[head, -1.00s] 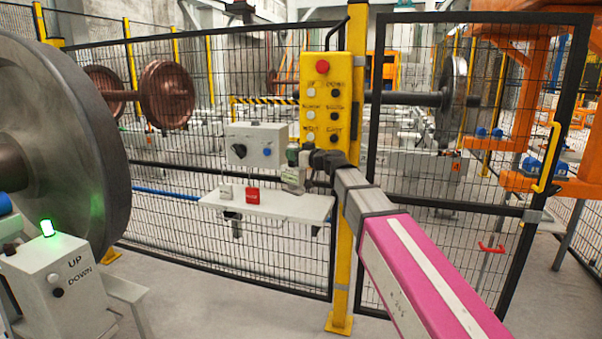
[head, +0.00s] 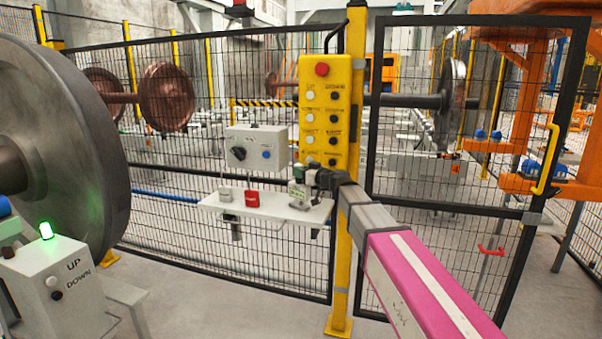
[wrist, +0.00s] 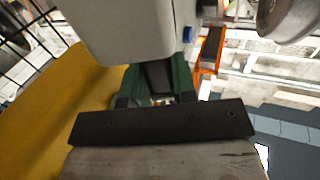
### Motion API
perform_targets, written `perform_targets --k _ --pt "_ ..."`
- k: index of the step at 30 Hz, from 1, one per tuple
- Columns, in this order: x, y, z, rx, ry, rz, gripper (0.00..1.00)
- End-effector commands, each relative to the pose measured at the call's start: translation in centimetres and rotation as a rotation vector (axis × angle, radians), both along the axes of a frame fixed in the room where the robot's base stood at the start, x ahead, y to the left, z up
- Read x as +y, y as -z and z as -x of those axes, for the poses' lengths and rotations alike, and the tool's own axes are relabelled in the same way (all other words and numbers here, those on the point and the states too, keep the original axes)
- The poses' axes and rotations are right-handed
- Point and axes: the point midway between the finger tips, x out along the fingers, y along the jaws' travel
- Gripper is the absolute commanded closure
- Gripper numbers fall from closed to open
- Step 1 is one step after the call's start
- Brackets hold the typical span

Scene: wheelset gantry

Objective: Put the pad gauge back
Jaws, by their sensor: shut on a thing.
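My gripper (head: 303,181) is at the right end of the white shelf (head: 228,206), in front of the wire fence. It is shut on a small pale grey block, seemingly the pad gauge (head: 299,195), low at the shelf's surface. I cannot tell whether the block touches the shelf. The block hides the shelf there.
A red block (head: 252,199) and a small grey piece (head: 225,195) stand on the shelf to the left. A grey switch box (head: 257,148) hangs above. A yellow post with a button panel (head: 322,115) is close behind my gripper. A large wheel (head: 75,150) stands at left.

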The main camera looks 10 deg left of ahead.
Motion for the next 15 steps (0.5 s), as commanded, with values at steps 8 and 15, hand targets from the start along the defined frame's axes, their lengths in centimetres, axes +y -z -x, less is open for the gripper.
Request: perform_targets --k 8,15 --pt "0.0 0.21 0.0 0.0 0.0 0.0 0.55" --pt "0.01 0.19 0.0 0.0 0.0 0.0 0.49"
